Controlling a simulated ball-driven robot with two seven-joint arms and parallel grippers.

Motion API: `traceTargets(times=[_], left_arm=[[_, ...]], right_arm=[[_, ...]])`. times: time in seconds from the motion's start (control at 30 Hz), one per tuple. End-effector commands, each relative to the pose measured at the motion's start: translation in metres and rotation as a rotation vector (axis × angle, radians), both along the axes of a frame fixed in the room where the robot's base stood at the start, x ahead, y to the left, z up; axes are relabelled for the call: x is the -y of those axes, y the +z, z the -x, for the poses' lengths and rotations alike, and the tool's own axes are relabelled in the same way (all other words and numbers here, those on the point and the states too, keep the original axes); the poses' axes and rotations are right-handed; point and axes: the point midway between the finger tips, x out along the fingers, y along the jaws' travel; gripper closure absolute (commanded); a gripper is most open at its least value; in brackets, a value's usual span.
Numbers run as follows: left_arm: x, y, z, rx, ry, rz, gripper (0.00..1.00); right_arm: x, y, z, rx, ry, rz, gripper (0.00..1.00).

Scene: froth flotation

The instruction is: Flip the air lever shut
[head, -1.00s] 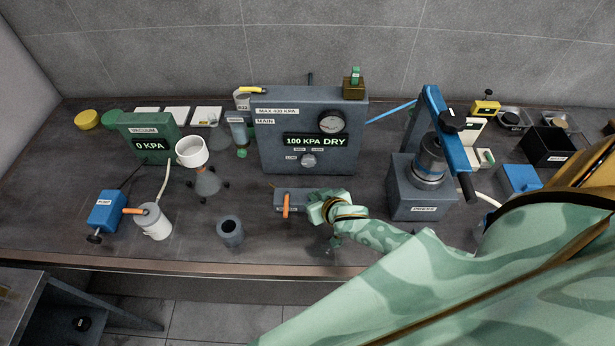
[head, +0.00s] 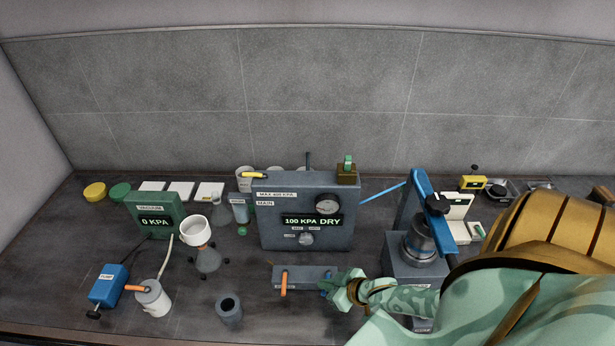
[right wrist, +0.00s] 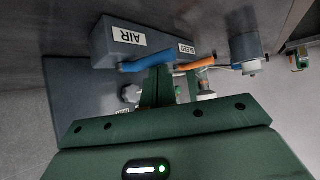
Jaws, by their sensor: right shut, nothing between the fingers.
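The valve block (head: 304,272) stands on the bench in front of the grey main panel. It also shows in the right wrist view (right wrist: 103,42), with an AIR label. The blue air lever (head: 326,284) is at its right end, next to my right gripper. In the right wrist view the blue lever (right wrist: 146,63) lies along the block's edge, just beyond my fingertips. My right gripper (head: 338,291) is shut and empty, its fingertips (right wrist: 157,80) close to the lever; I cannot tell whether they touch. The orange bleed lever (head: 284,283) is at the left end. My left gripper is out of view.
The main panel (head: 268,222) reads 100 KPA DRY, behind the block. The blue-handled press (head: 415,270) stands close right of my gripper. A dark cup (head: 229,308) stands front left. The vacuum box (head: 155,215), funnel flask (head: 206,260) and blue pump (head: 109,287) are further left.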

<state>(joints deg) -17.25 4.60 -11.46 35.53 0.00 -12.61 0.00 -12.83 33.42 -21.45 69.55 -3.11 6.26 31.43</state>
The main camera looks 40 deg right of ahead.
Motion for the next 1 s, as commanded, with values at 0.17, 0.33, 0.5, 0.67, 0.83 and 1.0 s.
traceTargets(times=[0.17,0.33,0.5,0.67,0.83,1.0], left_arm=[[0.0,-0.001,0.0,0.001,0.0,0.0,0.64],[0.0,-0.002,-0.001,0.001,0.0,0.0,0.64],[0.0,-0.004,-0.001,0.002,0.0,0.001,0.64],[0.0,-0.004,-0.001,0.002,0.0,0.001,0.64],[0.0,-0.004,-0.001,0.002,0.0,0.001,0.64],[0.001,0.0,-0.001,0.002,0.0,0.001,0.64]], right_arm=[[0.0,0.0,-0.001,0.001,0.001,0.001,1.0],[0.003,0.0,-0.005,0.002,0.001,0.0,1.0],[0.008,-0.001,-0.011,0.001,0.001,0.001,1.0],[0.01,0.0,-0.014,0.002,0.0,0.0,1.0],[0.01,0.0,-0.013,0.002,0.0,0.0,1.0],[0.01,0.004,-0.014,0.002,-0.001,-0.001,1.0]])
